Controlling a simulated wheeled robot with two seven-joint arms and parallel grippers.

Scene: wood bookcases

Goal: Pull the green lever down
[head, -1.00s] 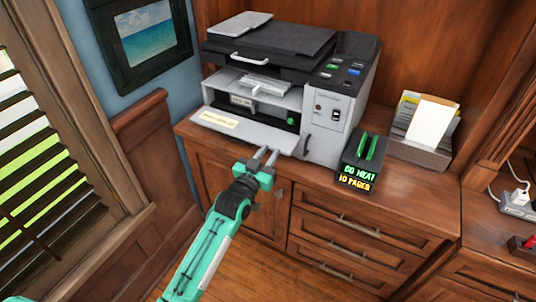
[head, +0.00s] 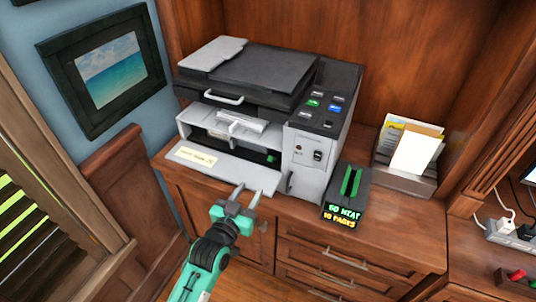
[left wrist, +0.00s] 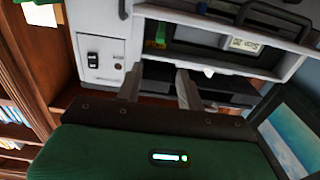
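A small green lever (head: 271,157) sits inside the open front bay of the grey printer (head: 303,150), near the bay's right side. A green part, likely the same lever, shows in the left wrist view (left wrist: 157,38) beyond my fingers. The printer's front flap (head: 215,165) is folded down and bears a pale label. My left gripper (head: 247,193) is in front of the flap's front edge, apart from the lever. Its two fingers stand apart with nothing between them, also in the left wrist view (left wrist: 157,76). My right gripper is out of view.
A dark box (head: 335,200) with a green slotted top and lit text stands right of the printer. A paper holder (head: 405,180) is behind it. The wooden cabinet (head: 320,255) has drawers. A framed picture (head: 105,70) hangs at left. A power strip (head: 505,235) lies at right.

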